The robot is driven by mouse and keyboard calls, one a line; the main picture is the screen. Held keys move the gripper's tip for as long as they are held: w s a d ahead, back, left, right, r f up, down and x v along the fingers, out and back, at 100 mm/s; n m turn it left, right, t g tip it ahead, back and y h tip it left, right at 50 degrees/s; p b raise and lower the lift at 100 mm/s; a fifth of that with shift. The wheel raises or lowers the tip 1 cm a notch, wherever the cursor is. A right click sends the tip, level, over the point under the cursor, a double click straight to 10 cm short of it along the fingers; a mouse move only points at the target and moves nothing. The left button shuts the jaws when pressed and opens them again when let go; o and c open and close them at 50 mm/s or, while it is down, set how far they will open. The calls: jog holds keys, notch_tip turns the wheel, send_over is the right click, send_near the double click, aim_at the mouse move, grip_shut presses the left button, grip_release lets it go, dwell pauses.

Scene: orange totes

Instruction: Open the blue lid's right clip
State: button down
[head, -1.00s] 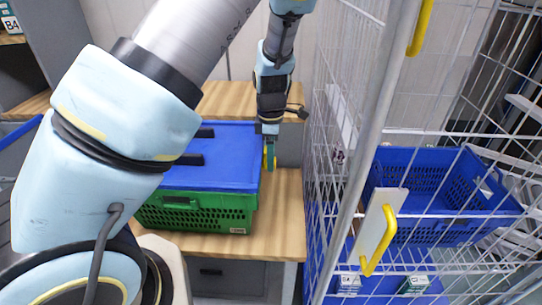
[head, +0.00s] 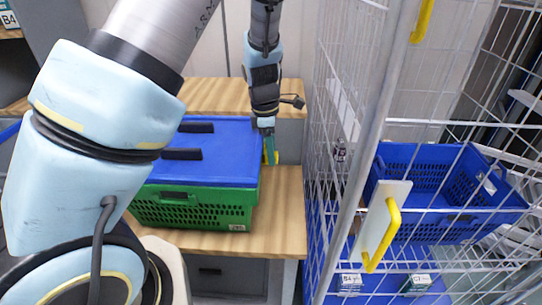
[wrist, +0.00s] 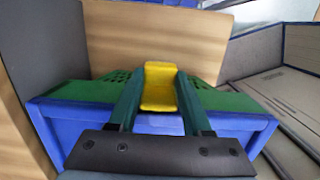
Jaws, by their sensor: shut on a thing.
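The blue lid (head: 225,165) covers a green crate (head: 190,212) on the wooden table. A yellow clip (wrist: 160,90) stands at the lid's right side. My gripper (wrist: 161,78) is shut on this clip, with one green finger on each side of it. In the head view my gripper (head: 270,152) points down just beside the lid's right edge. Only a sliver of yellow shows there. In the wrist view the blue lid (wrist: 60,115) spans below the clip and green crate parts flank it. I cannot tell whether the clip is free of the crate.
A wire cage trolley (head: 345,150) with a yellow-handled door stands close to the right of the table. It holds a blue crate (head: 450,165). The wooden table (head: 285,215) is bare to the right of the green crate.

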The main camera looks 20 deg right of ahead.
jog(key=h+b, duration=0.1)
jog(key=b, duration=0.1)
jog(key=g+h+b, duration=0.1)
jog(key=b, duration=0.1)
jog(key=shift+w+f+b, duration=0.1)
jog(key=shift+f+b, duration=0.2)
jog(key=shift+b, duration=0.1)
jog(key=h+b, duration=0.1)
jog(key=b, duration=0.1)
jog(key=g+h+b, duration=0.1)
jog(key=h+b, duration=0.1)
jog(key=shift+d+r+b, duration=0.15)
jog(key=shift+r+b, duration=0.1)
jog(key=shift+b, duration=0.1)
jog(key=h+b, duration=0.1)
jog(key=b, duration=0.1)
jog(key=r+g+h+b, duration=0.1)
jog(key=b, duration=0.1)
jog(key=shift+h, duration=0.4)
jog(key=shift+s+d+r+g+h+b, duration=0.15)
jog(key=shift+r+g+h+b, duration=0.25)
jog(key=shift+g+h+b, duration=0.45)
jog(key=shift+r, duration=0.1)
jog(key=shift+c, duration=1.6)
grip_release()
jog(key=b+v, duration=0.1)
jog(key=v, duration=1)
jog(key=shift+s, duration=0.15)
